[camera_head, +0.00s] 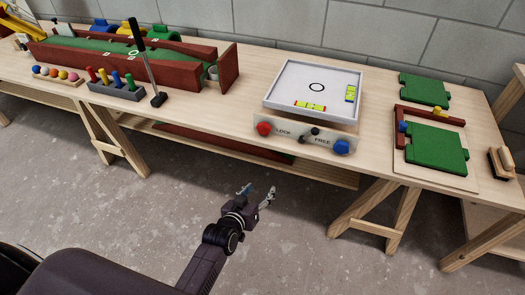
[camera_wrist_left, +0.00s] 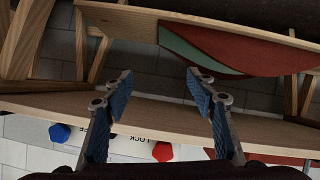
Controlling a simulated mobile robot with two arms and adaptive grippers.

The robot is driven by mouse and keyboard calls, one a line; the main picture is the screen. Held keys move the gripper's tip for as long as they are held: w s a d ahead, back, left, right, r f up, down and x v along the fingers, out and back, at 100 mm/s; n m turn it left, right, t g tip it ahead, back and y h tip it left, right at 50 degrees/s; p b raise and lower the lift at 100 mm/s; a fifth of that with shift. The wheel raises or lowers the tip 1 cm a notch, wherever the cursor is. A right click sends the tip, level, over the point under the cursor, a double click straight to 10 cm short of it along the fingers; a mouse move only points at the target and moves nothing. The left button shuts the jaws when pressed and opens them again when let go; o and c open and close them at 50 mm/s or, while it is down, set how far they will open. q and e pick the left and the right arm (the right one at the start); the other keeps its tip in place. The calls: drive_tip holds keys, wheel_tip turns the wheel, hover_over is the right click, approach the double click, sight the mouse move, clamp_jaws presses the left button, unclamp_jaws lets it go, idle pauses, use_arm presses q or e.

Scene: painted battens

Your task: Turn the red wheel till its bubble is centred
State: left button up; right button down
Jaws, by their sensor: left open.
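The red wheel (camera_head: 264,129) sits at the left end of the front panel of a white tilt board (camera_head: 290,85); it also shows in the left wrist view (camera_wrist_left: 163,151). A yellow-green vial with red ends (camera_head: 310,106) lies along the board's front edge. Its bubble is too small to place surely. A second vial with blue marks (camera_head: 350,93) lies at the right edge. A blue wheel (camera_head: 342,147) is at the panel's right end. My left gripper (camera_head: 257,192) is open and empty, below and in front of the bench edge, apart from the red wheel.
A dark lever (camera_head: 315,131) sits between the panel's LOCK and FREE labels. A green-and-red putting lane (camera_head: 130,52), a peg block (camera_head: 116,89) and a putter (camera_head: 146,65) stand left. Green puzzle pieces (camera_head: 436,150) lie right. Trestle legs (camera_head: 375,212) stand below the bench.

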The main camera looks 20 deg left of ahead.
use_arm(q)
drive_tip(key=w+r+n+t+b, duration=0.1)
drive_tip(key=w+r+t+b, duration=0.25)
drive_tip(key=r+b, duration=0.2)
drive_tip(key=n+t+b, duration=0.1)
drive_tip(key=t+b, duration=0.1)
drive_tip(key=b, duration=0.2)
approach(263, 131)
drive_tip(key=w, duration=0.2)
use_arm(e)
wheel_tip(263, 131, up, 6)
drive_tip(key=t, duration=0.1)
use_arm(q)
drive_tip(key=shift+y, duration=0.4)
drive_tip(key=w, duration=0.4)
drive_tip(key=w+b, duration=0.1)
drive_tip(key=w, duration=0.1)
drive_tip(key=shift+w+d+r, duration=0.1)
drive_tip(key=shift+w+d, duration=0.2)
drive_tip(key=shift+d, duration=0.05)
drive_tip(key=shift+w, duration=0.35)
use_arm(e)
drive_tip(key=w+a+r+t+y, duration=0.1)
drive_tip(key=w+r+t, duration=0.3)
drive_tip(key=w, duration=0.5)
drive_tip(key=shift+a+t, duration=0.3)
drive_tip(key=shift+a, duration=0.35)
drive_tip(key=shift+r, duration=0.1)
